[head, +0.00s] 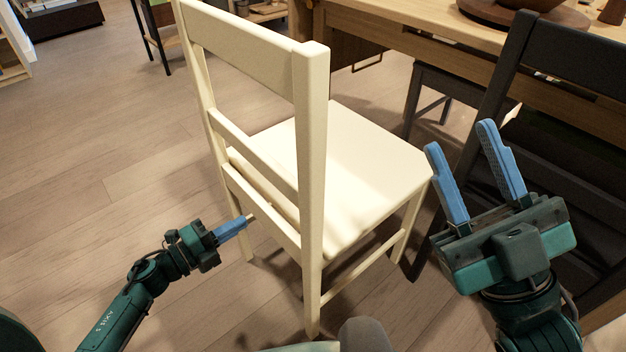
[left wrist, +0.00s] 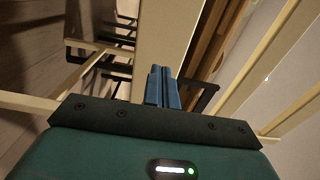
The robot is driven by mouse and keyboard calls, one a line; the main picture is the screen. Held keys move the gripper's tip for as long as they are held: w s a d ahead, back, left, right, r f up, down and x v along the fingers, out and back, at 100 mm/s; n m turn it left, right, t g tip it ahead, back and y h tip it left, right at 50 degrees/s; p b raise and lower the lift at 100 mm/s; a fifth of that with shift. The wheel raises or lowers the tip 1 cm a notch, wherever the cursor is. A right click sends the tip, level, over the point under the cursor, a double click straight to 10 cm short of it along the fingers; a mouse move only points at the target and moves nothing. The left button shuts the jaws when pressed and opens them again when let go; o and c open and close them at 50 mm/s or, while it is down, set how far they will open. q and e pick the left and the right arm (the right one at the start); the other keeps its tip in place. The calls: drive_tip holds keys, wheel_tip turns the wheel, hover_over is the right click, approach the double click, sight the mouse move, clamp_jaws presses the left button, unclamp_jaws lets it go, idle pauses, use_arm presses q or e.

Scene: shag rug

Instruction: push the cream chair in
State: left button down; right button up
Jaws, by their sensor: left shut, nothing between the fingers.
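The cream chair (head: 345,165) stands upright in the middle of the head view, its back towards me and its seat facing the wooden table (head: 430,30). My left gripper (head: 250,218) is shut and empty, its blue fingertips at the lower part of the chair's back, by the lower rail. I cannot tell whether they touch it. In the left wrist view the shut fingers (left wrist: 163,88) point along a pale cream surface. My right gripper (head: 462,145) is open and empty, to the right of the cream chair's seat, in front of a dark chair.
A dark chair (head: 570,75) stands at the right beside the cream chair, and another dark seat (head: 445,82) is beyond it. A round wooden tray (head: 525,14) with a bowl sits on the table. The wooden floor (head: 90,150) at the left is clear.

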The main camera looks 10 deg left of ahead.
sight(258, 213)
idle(0.3)
use_arm(q)
drive_tip(key=shift+x, duration=2.55)
drive_tip(key=shift+d, duration=0.1)
drive_tip(key=shift+x, duration=2.5)
drive_tip(key=shift+r, duration=0.1)
drive_tip(key=shift+x, duration=2.5)
drive_tip(key=shift+w, duration=0.1)
